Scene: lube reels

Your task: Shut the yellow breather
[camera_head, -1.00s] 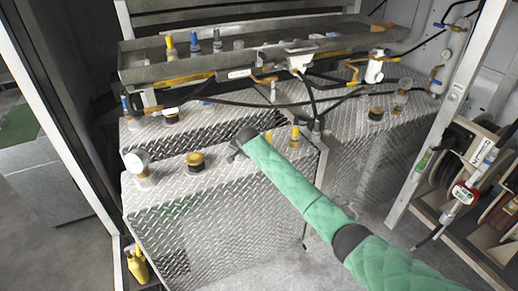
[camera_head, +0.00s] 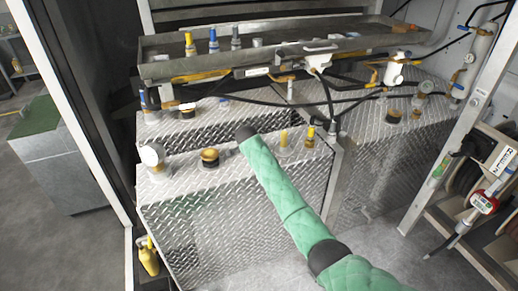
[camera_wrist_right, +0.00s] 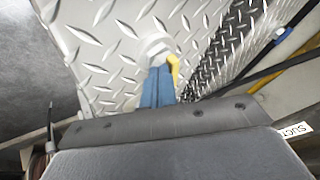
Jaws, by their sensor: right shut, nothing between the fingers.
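Two small upright yellow fittings stand on the front diamond-plate tank in the head view, one nearer the arm (camera_head: 283,139) and one (camera_head: 310,138) at the right corner. I cannot tell which is the breather. My right arm, in a green sleeve, reaches over this tank; its dark wrist end shows, but the fingers are not visible there. In the right wrist view my right gripper (camera_wrist_right: 158,88) has its blue fingers shut together, with nothing between them. A yellow lever-like part (camera_wrist_right: 173,66) is just right of the fingertips, beside a pale round fitting (camera_wrist_right: 157,45). Contact is unclear. My left gripper is out of view.
A gauge (camera_head: 152,157) and a gold-and-black cap (camera_head: 210,157) stand left on the front tank (camera_head: 235,200). A metal tray (camera_head: 270,50) with piping and black hoses crosses behind. A post and hose reels (camera_head: 490,180) stand right. A yellow can (camera_head: 148,258) is low left.

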